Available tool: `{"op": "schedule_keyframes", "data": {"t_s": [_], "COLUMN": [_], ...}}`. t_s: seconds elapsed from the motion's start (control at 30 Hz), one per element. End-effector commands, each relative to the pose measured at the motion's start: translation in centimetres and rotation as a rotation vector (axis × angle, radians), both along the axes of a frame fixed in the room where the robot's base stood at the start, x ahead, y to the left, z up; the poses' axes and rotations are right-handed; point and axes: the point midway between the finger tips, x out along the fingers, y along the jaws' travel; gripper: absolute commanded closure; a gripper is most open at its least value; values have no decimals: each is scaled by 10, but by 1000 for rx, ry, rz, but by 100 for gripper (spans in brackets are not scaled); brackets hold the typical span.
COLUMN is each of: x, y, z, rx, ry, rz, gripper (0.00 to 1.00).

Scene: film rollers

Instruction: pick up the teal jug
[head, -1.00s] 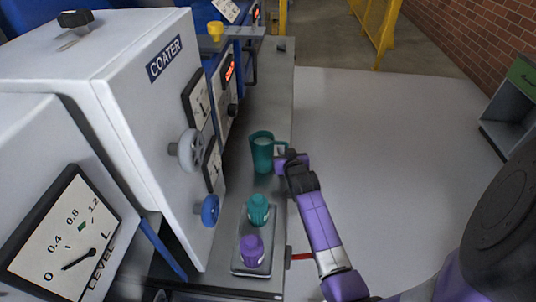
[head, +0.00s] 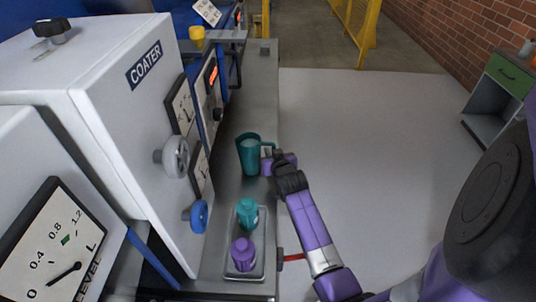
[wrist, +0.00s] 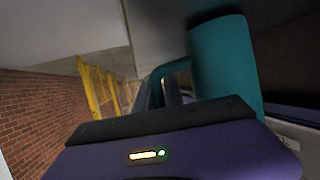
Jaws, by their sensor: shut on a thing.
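The teal jug (head: 248,157) is at the bench's right side, in front of the coater cabinet, with its open top up and its handle to the right. My gripper (head: 270,161) is at the handle from the right and is shut on it. In the wrist view the jug's body (wrist: 225,62) fills the upper right. Its handle reaches left toward the dark fingers (wrist: 160,92), partly hidden behind my gripper's housing. I cannot tell whether the jug's base is off the bench.
A tray (head: 231,268) with a teal bottle (head: 247,213) and a purple bottle (head: 243,255) is nearer on the bench (head: 262,85). The coater cabinet (head: 120,130), with a grey handwheel (head: 176,157) and blue knob (head: 197,215), stands close left. Open floor (head: 350,140) lies right.

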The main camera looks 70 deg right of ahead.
Motion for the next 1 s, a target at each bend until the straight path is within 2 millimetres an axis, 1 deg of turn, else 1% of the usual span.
{"op": "schedule_keyframes", "data": {"t_s": [0.17, 0.27, 0.5, 0.6, 0.7, 0.83, 1.0], "x": [1, 2, 2, 2, 1, 1, 0], "y": [0, 0, 1, 0, 0, 0, 0], "z": [26, 50, 118, 143, 162, 181, 193], "rx": [-7, -9, -10, -9, -8, -6, -4], "ry": [-6, -7, -7, -6, -6, -5, -3], "rz": [3, 3, 4, 4, 3, 2, 0], "gripper": [100, 100, 100, 100, 100, 100, 100]}}
